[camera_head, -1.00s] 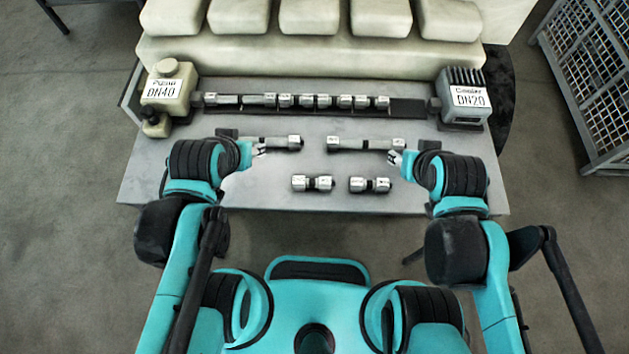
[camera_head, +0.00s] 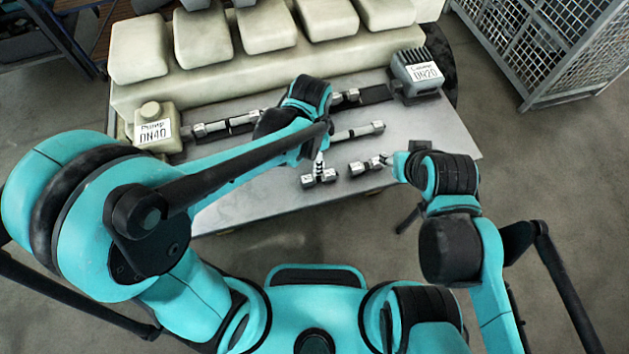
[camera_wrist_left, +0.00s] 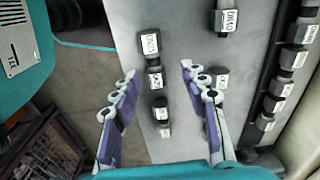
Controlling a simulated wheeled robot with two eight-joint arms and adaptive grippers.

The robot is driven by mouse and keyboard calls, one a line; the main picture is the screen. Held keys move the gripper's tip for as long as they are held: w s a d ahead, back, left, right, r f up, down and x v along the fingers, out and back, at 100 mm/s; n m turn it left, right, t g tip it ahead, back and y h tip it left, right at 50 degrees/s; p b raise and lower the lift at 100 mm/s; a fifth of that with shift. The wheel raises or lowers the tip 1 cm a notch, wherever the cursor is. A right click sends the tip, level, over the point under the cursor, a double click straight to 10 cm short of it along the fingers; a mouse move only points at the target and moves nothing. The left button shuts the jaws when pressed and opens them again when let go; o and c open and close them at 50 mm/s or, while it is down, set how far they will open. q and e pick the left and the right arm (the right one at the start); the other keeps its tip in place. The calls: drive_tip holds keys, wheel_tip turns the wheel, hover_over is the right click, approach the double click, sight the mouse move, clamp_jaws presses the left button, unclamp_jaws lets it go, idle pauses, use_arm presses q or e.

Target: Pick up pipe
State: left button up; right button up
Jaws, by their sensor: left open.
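Two short grey pipes with wide labelled ends lie on the bench near its front edge. The left short pipe (camera_head: 319,177) is just below my left gripper (camera_head: 319,160). In the left wrist view this gripper (camera_wrist_left: 158,72) is open, its fingers apart on either side of the short pipe (camera_wrist_left: 152,62); no contact shows. The right short pipe (camera_head: 367,166) lies beside my right gripper (camera_head: 388,158), whose fingers are too small to read. A longer pipe (camera_head: 357,131) lies behind. My left arm hides the other long pipe; its labelled end shows in the left wrist view (camera_wrist_left: 228,20).
A row of fittings (camera_head: 212,128) runs along the bench's back between the pump block DN40 (camera_head: 156,130) and the cooler block DN20 (camera_head: 417,73). My left arm crosses over the bench. A mesh crate (camera_head: 555,45) stands at the right. The bench's front strip (camera_head: 250,210) is clear.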

sight(318, 177)
use_arm(q)
drive_tip(key=shift+s+d+f+m, duration=0.2)
drive_tip(key=shift+d+f+m, duration=0.05)
drive_tip(key=shift+d+m, duration=0.15)
drive_tip(key=shift+d+f, duration=0.15)
drive_tip(key=shift+f, duration=0.2)
wheel_tip(318, 177, down, 8)
drive_tip(key=b, duration=0.2)
drive_tip(key=shift+s+d+r+b, duration=0.1)
drive_tip(key=shift+d+r+b, duration=0.05)
drive_tip(key=shift+r+b, duration=0.15)
use_arm(e)
drive_tip(key=shift+s+f, duration=0.15)
drive_tip(key=shift+f, duration=0.45)
drive_tip(key=shift+s+f, duration=0.15)
drive_tip(key=shift+f, duration=0.4)
use_arm(q)
clamp_jaws()
